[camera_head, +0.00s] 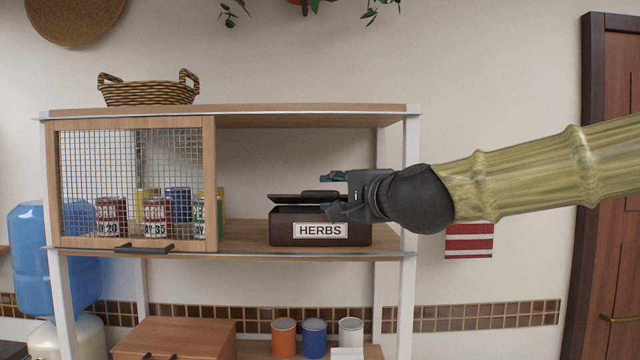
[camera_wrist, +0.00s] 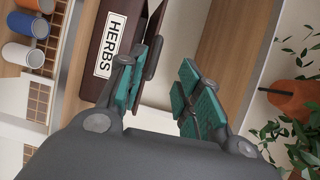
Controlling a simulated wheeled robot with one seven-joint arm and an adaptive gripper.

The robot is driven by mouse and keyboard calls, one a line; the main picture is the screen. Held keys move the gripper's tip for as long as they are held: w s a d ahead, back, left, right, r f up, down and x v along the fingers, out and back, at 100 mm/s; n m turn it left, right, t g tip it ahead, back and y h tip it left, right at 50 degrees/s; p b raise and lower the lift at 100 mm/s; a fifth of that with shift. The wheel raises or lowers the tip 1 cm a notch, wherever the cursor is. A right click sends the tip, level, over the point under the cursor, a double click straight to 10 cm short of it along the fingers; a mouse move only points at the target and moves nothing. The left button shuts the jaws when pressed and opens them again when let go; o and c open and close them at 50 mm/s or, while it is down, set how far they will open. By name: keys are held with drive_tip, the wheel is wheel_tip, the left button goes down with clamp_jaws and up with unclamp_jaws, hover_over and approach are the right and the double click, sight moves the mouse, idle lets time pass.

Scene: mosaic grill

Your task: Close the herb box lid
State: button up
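The dark brown herb box (camera_head: 285,236), with a white HERBS label, sits on the shelf's right side; it also shows in the wrist view (camera_wrist: 97,85). Its lid (camera_head: 288,198) is slightly raised, with a narrow gap above the box front. The lid also shows in the wrist view (camera_wrist: 157,22), with a dark handle at its front edge. My gripper (camera_head: 333,193) is open at the box's front right, one finger above lid height and one near the box's top edge. The teal finger pads are apart in the wrist view (camera_wrist: 157,92). I cannot tell whether a finger touches the lid.
A mesh-fronted cabinet door (camera_head: 135,185) covers several cans left of the box. A wicker basket (camera_head: 150,94) stands on top. Orange, blue and white cups (camera_head: 314,340) stand below. The shelf's white right post (camera_head: 411,160) is close to my gripper.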

sight(321, 193)
drive_tip(key=shift+m, duration=0.4)
drive_tip(key=shift+w+d+f+p+x, duration=0.15)
drive_tip(key=shift+p+x, duration=0.55)
drive_tip(key=shift+x, duration=1.05)
drive_tip(key=shift+d+f+p+x, duration=0.15)
drive_tip(key=shift+p+x, duration=0.55)
drive_tip(key=shift+x, duration=1.05)
drive_tip(key=shift+w+d+p+x, duration=0.15)
drive_tip(key=shift+p+x, duration=0.55)
drive_tip(key=shift+x, duration=1.05)
drive_tip(key=shift+s, duration=0.1)
clamp_jaws()
